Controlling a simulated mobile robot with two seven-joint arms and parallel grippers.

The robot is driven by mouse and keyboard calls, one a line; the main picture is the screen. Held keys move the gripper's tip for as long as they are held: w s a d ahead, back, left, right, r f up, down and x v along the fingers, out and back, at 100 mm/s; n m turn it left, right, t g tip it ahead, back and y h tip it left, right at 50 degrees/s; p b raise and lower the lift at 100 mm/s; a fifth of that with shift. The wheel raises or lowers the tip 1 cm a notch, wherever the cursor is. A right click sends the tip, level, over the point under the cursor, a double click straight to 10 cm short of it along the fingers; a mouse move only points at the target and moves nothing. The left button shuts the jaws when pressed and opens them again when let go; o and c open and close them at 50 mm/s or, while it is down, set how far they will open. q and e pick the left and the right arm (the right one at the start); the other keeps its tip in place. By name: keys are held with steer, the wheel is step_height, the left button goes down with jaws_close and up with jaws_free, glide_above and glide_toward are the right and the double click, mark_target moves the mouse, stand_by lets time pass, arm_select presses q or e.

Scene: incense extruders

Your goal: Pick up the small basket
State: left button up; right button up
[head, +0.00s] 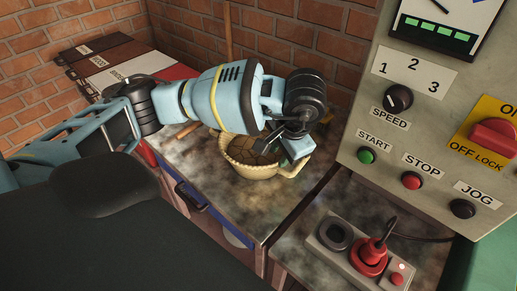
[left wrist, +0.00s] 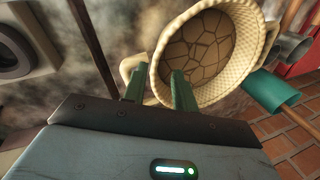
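The small basket (head: 238,163) is cream, woven and round, and stands on the worn worktop (head: 262,205) near its right edge. A loop handle (left wrist: 130,66) sticks out from its side. In the left wrist view the basket's rim (left wrist: 155,62) and its brown, cracked-pattern inside (left wrist: 208,45) show. My left gripper (left wrist: 158,82) is open, with its two green fingers apart at the rim beside the handle. One finger overlaps the basket's near wall, the other is by the handle; contact is unclear. In the head view my left arm and gripper hide the basket's far side. My right gripper is out of view.
A grey control panel (head: 435,130) with buttons and a red switch rises at the right. A socket box with a red plug (head: 370,255) sits in front of it. Boxes (head: 118,62) stand at the back left by brick walls. The worktop in front of the basket is clear.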

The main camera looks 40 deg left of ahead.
mark_target(274, 164)
arm_select(q)
steer(key=x, duration=0.5)
steer(key=shift+a+f, duration=0.15)
steer(key=shift+f, duration=0.1)
steer(key=shift+w+a+f, duration=0.1)
steer(key=shift+a+f, duration=0.05)
steer(key=shift+f, duration=0.35)
steer(key=shift+c, duration=0.6)
jaws_close()
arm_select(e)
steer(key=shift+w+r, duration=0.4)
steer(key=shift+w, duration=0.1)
arm_select(q)
steer(key=shift+r, duration=0.1)
